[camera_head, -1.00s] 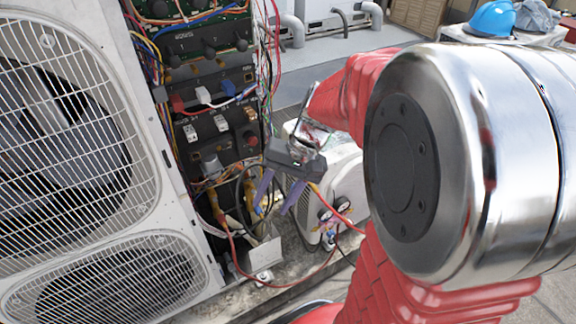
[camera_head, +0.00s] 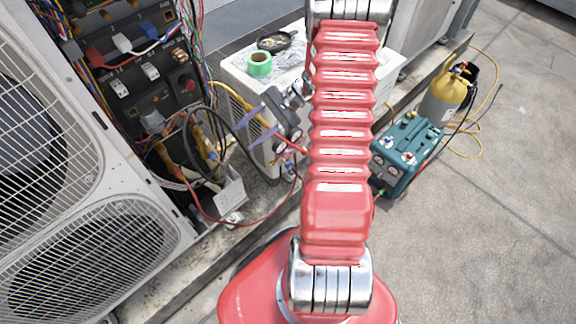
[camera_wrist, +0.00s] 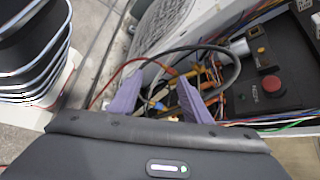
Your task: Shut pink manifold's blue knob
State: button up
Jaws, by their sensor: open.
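My gripper (camera_head: 250,134) is open and empty. Its two purple fingers reach toward the brass valves and pipes (camera_head: 207,146) at the foot of the open condenser unit. The wrist view shows my gripper (camera_wrist: 160,78) with brass fittings (camera_wrist: 208,78) beyond and between the fingers. A small blue spot (camera_wrist: 158,106) shows between the fingers, too small to name. I cannot clearly make out the pink manifold or its blue knob now; my arm covers part of the small white unit's front.
Red and black hoses loop by the valves. The open electrical panel (camera_head: 135,60) has loose wires. Green tape (camera_head: 259,64) lies on the small white unit (camera_head: 237,75). A teal machine (camera_head: 405,153) and yellow-topped cylinder (camera_head: 444,92) stand right. The roof (camera_head: 500,220) is clear at right.

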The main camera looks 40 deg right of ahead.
jog(key=d+f+m+t, duration=0.4)
jog(key=d+f, duration=0.3)
jog(key=f, duration=0.1)
jog(key=m+t+h, duration=1)
jog(key=m+h, duration=0.1)
jog(key=m, duration=0.5)
send_near(290, 166)
jog(key=s, duration=0.3)
jog(key=shift+d+f+y, duration=0.2)
jog(key=shift+d+y, duration=0.1)
jog(key=shift+w, duration=0.2)
jog(key=shift+w+a, duration=0.2)
jog(key=shift+w, duration=6.55)
jog(key=shift+c, duration=0.2)
